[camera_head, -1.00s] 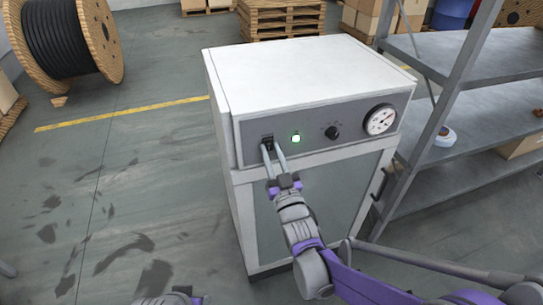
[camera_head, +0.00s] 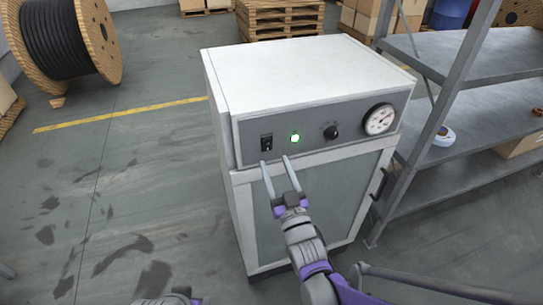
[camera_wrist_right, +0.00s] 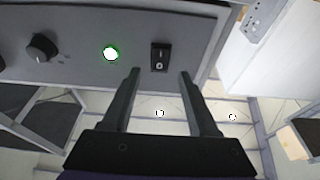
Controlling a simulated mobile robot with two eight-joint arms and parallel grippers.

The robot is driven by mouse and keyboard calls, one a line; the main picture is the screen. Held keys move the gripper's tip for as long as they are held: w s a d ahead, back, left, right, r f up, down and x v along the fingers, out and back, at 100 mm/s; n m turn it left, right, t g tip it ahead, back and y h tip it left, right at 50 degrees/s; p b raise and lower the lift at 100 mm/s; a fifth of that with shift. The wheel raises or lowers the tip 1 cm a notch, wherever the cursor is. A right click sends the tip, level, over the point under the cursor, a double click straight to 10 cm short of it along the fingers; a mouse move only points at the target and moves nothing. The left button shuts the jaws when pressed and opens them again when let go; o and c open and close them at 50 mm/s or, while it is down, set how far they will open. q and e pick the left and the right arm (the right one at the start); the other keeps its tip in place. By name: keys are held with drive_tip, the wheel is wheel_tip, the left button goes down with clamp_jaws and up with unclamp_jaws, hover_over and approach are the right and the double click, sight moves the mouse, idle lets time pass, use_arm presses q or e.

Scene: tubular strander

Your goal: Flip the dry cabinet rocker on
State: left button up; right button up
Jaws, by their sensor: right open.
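The dry cabinet (camera_head: 300,75) is a white box with a grey front panel. Its black rocker (camera_head: 266,142) is at the panel's left end, beside a lit green lamp (camera_head: 295,137). The rocker (camera_wrist_right: 160,57) also shows in the right wrist view, uncovered, beyond the fingertips. My right gripper (camera_head: 274,161) is open and empty, just below and in front of the rocker, apart from it. Its two fingers (camera_wrist_right: 159,75) show in the wrist view. A small part of my left arm (camera_head: 172,298) shows at the bottom edge; its fingers are not visible.
A black knob (camera_head: 332,132) and a round dial gauge (camera_head: 379,119) sit right of the lamp. A metal shelf rack (camera_head: 470,105) stands close on the cabinet's right. A cable reel (camera_head: 65,45) and pallets (camera_head: 280,18) are behind. The floor to the left is clear.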

drive_tip(key=v, duration=0.6)
idle(0.3)
drive_tip(key=s+d+f+m+g+h+p, duration=0.25)
drive_tip(key=s+d+g+h+p, duration=0.3)
drive_tip(key=d+g, duration=0.35)
drive_tip(key=s+d+f+g+p, duration=0.1)
drive_tip(key=s+d+g, duration=0.1)
drive_tip(key=s, duration=0.5)
drive_tip(key=s+d+f+m+g+h+p, duration=0.1)
drive_tip(key=s+d+g+p, duration=0.1)
drive_tip(key=s, duration=0.5)
drive_tip(key=shift+d+f+g, duration=0.2)
drive_tip(key=shift+d+g, duration=0.55)
drive_tip(key=shift+g, duration=0.25)
